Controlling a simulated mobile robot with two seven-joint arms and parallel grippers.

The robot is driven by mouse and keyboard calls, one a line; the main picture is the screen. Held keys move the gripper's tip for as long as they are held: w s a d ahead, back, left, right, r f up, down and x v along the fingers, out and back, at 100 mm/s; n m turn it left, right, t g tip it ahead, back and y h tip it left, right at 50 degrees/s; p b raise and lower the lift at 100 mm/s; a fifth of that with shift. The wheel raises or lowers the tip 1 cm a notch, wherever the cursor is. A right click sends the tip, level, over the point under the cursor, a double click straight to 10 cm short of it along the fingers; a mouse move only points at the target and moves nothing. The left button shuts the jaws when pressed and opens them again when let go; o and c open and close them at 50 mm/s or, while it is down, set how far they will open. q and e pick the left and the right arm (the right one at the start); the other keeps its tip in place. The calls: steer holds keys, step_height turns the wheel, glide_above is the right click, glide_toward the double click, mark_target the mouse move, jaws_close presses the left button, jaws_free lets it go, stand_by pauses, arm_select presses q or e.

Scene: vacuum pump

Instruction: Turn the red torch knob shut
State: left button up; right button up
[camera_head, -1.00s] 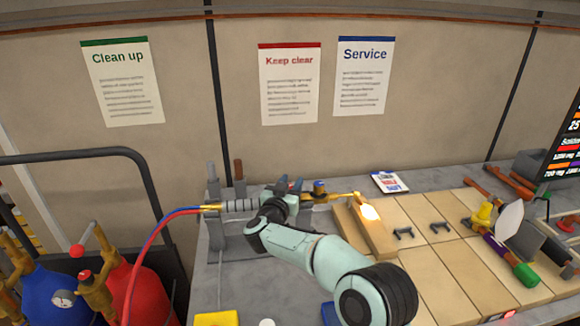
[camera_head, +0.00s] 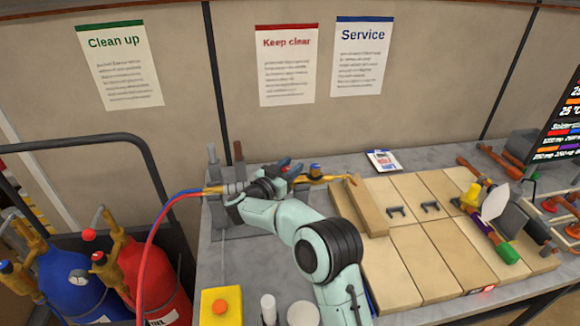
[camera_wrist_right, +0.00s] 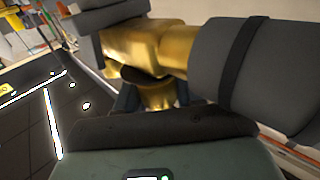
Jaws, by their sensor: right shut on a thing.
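The brass torch (camera_head: 338,179) lies level at the rear left of the bench, tip pointing right. No flame shows at its tip. A blue knob (camera_head: 315,168) stands up on its body. The red and blue hoses run from its left end. My left gripper is not in view.
Blue (camera_head: 70,280) and red (camera_head: 150,285) cylinders stand on a cart at left. Pale boards (camera_head: 420,245) cover the bench centre, with a raised block (camera_head: 365,212) near the torch tip. A yellow box with an orange button (camera_head: 221,307) sits at the front left.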

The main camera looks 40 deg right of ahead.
steer(key=o, duration=1)
steer(key=shift+c, duration=0.2)
steer(key=shift+s, duration=0.1)
steer(key=shift+a, duration=0.1)
steer(key=shift+a, duration=0.3)
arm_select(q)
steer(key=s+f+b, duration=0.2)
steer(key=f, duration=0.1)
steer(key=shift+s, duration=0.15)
arm_select(e)
steer(key=v, duration=1.2)
steer(key=shift+s+a, duration=0.15)
steer(key=shift+a, duration=0.15)
